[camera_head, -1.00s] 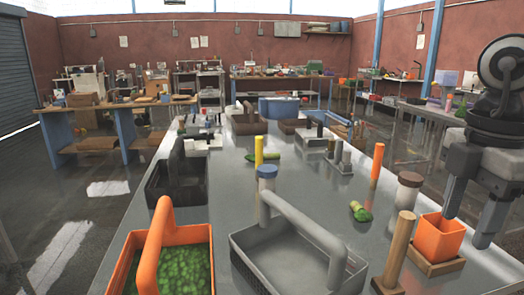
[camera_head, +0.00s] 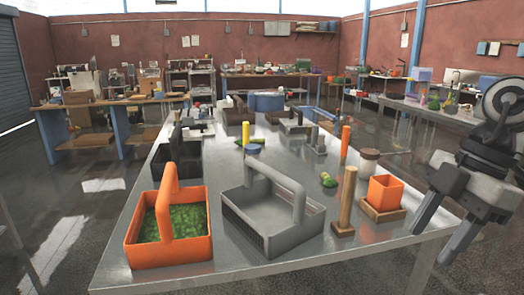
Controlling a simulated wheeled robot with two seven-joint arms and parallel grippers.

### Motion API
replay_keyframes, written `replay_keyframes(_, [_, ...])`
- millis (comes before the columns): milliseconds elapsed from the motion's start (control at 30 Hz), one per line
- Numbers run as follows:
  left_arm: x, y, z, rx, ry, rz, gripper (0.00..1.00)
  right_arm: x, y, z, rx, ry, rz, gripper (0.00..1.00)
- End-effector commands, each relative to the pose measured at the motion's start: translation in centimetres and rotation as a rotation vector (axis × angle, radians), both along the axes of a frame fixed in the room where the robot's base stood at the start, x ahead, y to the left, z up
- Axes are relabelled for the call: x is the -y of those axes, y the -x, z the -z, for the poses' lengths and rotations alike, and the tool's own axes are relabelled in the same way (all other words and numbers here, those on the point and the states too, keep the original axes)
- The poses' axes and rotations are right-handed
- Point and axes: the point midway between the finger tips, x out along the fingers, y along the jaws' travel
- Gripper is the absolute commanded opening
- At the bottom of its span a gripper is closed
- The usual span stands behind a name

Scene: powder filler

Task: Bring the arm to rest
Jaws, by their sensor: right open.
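My right gripper (camera_head: 432,243) is at the right edge of the head view, its two fingers apart and pointing down and to the left. Nothing shows between the fingers. It is beside the right edge of the metal table (camera_head: 290,262), to the right of an orange square cup (camera_head: 386,194). The cup sits upright on a wooden base (camera_head: 383,215), apart from the fingers. My left gripper is out of view.
An orange basket with green contents (camera_head: 128,243) and a grey handled basket (camera_head: 232,220) stand at the table's front. A wooden post (camera_head: 346,200) and a brown-lidded jar (camera_head: 369,164) stand near the cup. Open floor lies right of the table.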

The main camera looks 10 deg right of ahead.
Motion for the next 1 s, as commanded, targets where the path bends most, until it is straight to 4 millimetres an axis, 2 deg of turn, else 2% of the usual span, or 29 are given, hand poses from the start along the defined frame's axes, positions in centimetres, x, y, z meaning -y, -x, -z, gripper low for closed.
replay_keyframes(100, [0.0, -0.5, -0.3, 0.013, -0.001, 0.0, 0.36, -0.7, -0.4, 1.7, 0.043, -0.165, -0.02, 0.49])
replay_keyframes(333, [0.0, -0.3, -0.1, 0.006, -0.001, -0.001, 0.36, -2.2, -1.7, 5.4, 0.214, -0.536, 0.008, 0.49])
replay_keyframes(467, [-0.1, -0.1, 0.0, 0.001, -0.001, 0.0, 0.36, -2.7, -2.8, 8.6, 0.401, -0.784, 0.136, 0.49])
replay_keyframes(567, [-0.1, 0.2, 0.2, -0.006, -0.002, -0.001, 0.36, -2.4, -3.5, 11.8, 0.558, -0.908, 0.31, 0.49])
replay_keyframes(667, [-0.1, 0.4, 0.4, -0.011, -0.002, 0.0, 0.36, -2.0, -3.6, 15.9, 0.68, -0.947, 0.524, 0.49])
replay_keyframes(800, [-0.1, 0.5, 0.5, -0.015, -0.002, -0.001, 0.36, -2.4, -2.0, 22.9, 0.744, -0.883, 0.844, 0.49])
replay_keyframes(867, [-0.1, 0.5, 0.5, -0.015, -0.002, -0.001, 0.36, -3.4, -0.7, 26.2, 0.724, -0.827, 0.969, 0.49])
replay_keyframes(900, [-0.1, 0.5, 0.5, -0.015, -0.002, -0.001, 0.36, -4.4, 0.3, 28.2, 0.699, -0.784, 1.042, 0.49])
replay_keyframes(1000, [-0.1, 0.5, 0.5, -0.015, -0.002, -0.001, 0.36, -7.5, 3.0, 32.5, 0.595, -0.682, 1.176, 0.49])
